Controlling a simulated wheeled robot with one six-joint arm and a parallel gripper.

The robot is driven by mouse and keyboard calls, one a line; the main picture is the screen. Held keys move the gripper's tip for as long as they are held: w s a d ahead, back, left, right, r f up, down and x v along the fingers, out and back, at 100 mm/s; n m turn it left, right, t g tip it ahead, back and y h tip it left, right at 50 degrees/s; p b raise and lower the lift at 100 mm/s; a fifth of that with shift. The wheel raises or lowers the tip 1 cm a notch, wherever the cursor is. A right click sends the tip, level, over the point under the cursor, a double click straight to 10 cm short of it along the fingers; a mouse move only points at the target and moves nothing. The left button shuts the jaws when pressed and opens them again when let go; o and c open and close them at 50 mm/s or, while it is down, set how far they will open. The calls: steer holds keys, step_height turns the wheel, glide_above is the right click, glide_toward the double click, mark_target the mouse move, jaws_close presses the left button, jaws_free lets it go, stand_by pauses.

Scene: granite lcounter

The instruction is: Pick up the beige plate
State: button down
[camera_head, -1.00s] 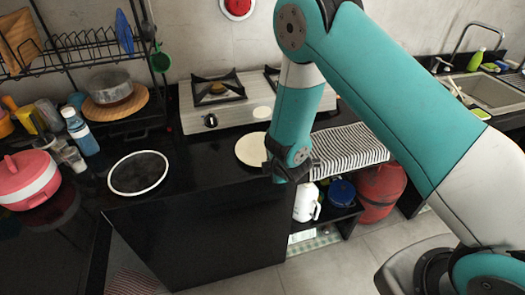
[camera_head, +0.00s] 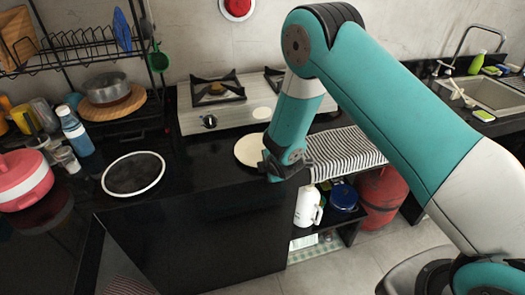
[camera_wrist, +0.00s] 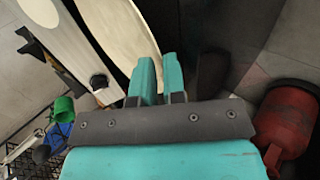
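The beige plate (camera_head: 248,149) lies flat on the black counter, in front of the stove; my gripper hides its right side. In the wrist view the plate (camera_wrist: 112,28) is a large pale curved shape at the upper left, and its rim runs down to my fingertips. My gripper (camera_head: 268,167) is at the plate's near right rim. In the wrist view the two teal fingers of my gripper (camera_wrist: 159,58) stand close together with a narrow gap. The rim meets the fingertips there, but I cannot tell whether they press on it.
A dark plate with a white rim (camera_head: 133,174) lies to the left. The stove (camera_head: 240,113) is behind the beige plate. A striped cloth (camera_head: 345,152) lies to the right of my gripper. Below it are a white jug (camera_head: 307,206) and a red gas cylinder (camera_head: 380,195).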

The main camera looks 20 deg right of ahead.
stand_by(0.3)
steer(key=shift+r+p, duration=1.65)
steer(key=shift+r, duration=0.85)
